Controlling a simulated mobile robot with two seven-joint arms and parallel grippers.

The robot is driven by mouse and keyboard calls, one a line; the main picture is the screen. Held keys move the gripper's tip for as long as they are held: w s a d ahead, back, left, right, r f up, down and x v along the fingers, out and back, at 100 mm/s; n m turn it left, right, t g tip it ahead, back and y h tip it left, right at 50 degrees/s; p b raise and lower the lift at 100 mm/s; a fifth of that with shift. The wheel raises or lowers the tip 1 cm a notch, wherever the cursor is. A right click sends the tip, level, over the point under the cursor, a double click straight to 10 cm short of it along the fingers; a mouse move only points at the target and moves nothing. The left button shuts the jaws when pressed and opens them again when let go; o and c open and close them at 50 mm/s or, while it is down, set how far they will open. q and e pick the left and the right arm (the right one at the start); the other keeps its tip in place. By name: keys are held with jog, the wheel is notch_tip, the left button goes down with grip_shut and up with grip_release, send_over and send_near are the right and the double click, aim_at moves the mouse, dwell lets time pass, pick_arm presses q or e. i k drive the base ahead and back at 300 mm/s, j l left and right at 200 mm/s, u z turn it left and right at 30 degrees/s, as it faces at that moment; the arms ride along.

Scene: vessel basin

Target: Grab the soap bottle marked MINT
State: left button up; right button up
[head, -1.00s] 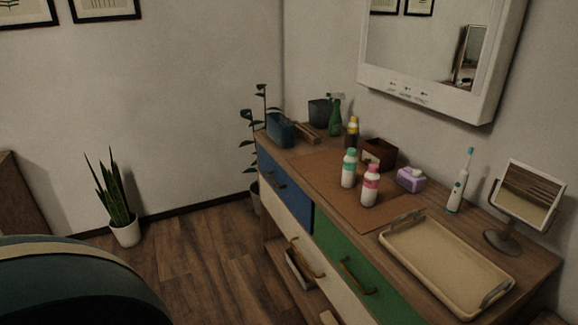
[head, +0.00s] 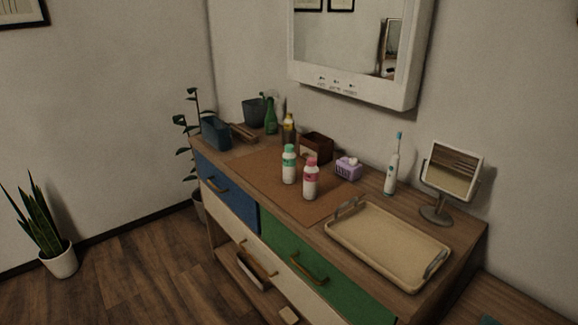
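Two white bottles stand upright on a brown mat (head: 255,180) on the dresser top. One bottle has a green cap and green band (head: 289,166). The other bottle has a pink cap and pink band (head: 311,181) and stands just right of it, nearer to me. Their labels are too small to read, so I cannot tell which is marked MINT. A dark bottle with a yellow cap (head: 289,130) stands behind them. Neither of my grippers is in view.
A cream tray (head: 388,246) lies at the dresser's right. Behind the bottles are a wooden box (head: 317,147), a purple tissue box (head: 348,168), an electric toothbrush (head: 392,168) and a small mirror (head: 451,172). A blue bin (head: 216,133) and green spray bottle (head: 270,116) stand far left.

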aim_at(288, 157)
jog(key=i+j+z, duration=0.15)
jog(key=z, duration=1.05)
jog(key=i+j+z, duration=0.1)
jog(key=j+z, duration=0.3)
jog(key=j, duration=0.15)
jog(key=j+z, duration=0.35)
jog(key=j, duration=0.15)
